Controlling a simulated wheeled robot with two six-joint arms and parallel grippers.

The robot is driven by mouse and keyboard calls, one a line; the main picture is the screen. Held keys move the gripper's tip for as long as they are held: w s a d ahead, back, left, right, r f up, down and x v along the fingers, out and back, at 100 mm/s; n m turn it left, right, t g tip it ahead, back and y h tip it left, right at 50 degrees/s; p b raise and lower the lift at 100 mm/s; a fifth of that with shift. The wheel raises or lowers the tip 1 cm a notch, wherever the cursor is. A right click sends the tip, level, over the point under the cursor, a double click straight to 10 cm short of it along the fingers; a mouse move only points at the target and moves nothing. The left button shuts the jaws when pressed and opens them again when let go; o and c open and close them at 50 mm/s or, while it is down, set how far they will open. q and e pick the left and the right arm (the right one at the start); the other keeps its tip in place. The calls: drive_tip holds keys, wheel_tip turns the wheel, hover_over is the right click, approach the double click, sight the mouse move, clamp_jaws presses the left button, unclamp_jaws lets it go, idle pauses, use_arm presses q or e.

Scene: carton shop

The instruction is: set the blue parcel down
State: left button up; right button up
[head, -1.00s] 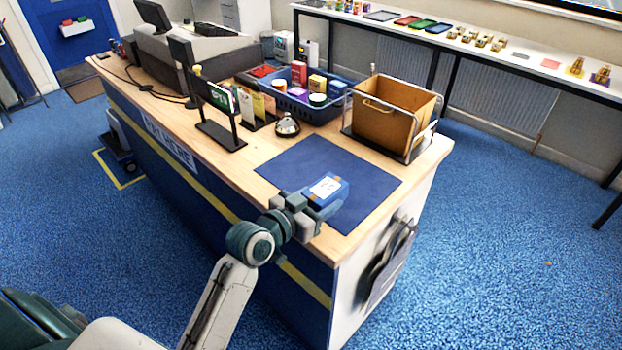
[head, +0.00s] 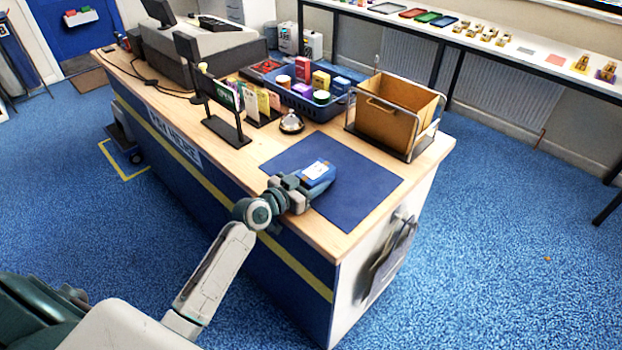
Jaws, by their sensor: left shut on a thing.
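The blue parcel (head: 319,172) is a small blue box with a white label on top. It is over the dark blue mat (head: 365,190) on the wooden counter. My left gripper (head: 304,188) is shut on the blue parcel from its lower left side. I cannot tell whether the parcel's underside touches the mat. The gripper's fingers partly hide the parcel's near side. My right gripper is not in view.
Behind the mat stand a bell (head: 291,122), a blue basket (head: 318,108) of small goods and a brown box in a wire holder (head: 396,110). A card stand (head: 226,125) is at the left. The mat's right part is clear.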

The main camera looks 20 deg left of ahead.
use_arm(q)
drive_tip(key=shift+f, duration=0.15)
drive_tip(key=o, duration=1.2)
